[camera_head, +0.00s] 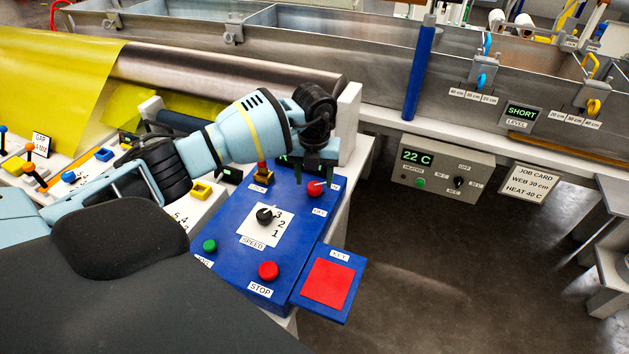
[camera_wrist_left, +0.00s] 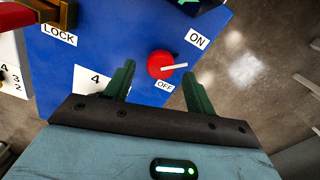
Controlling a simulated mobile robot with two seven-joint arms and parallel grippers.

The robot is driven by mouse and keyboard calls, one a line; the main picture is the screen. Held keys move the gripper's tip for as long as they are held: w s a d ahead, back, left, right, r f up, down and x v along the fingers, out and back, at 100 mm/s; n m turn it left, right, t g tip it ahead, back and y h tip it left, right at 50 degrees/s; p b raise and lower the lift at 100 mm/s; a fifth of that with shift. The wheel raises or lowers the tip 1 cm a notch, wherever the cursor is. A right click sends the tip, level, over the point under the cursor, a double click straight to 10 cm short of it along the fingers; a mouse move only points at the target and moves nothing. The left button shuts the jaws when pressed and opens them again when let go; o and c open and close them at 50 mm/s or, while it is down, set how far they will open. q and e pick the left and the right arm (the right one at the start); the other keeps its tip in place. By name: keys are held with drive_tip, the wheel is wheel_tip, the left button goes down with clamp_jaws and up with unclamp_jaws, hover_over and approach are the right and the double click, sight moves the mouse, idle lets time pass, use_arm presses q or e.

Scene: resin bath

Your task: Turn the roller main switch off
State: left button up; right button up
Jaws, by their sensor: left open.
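The main switch, a red round knob (camera_head: 314,188) with a white pointer, sits at the far right corner of the blue control panel (camera_head: 225,220). It also shows in the left wrist view as a red knob (camera_wrist_left: 160,65) between the ON label (camera_wrist_left: 197,38) and the OFF label (camera_wrist_left: 165,87). Its pointer extends to the right, between the two labels. My left gripper (camera_head: 313,179) is open over the knob. In the left wrist view its two green fingers (camera_wrist_left: 158,72) stand on either side of the knob, apart from it. My right gripper is not in view.
The panel also carries a black speed knob (camera_head: 264,215), a red stop button (camera_head: 268,270), a green button (camera_head: 209,245) and a red key pad (camera_head: 328,281). A lock handle (camera_head: 263,175) stands beside my gripper. Open floor lies to the right.

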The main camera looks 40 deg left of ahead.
use_arm(q)
drive_tip(key=shift+f, duration=0.9)
drive_tip(key=c, duration=1)
drive_tip(key=shift+o, duration=0.2)
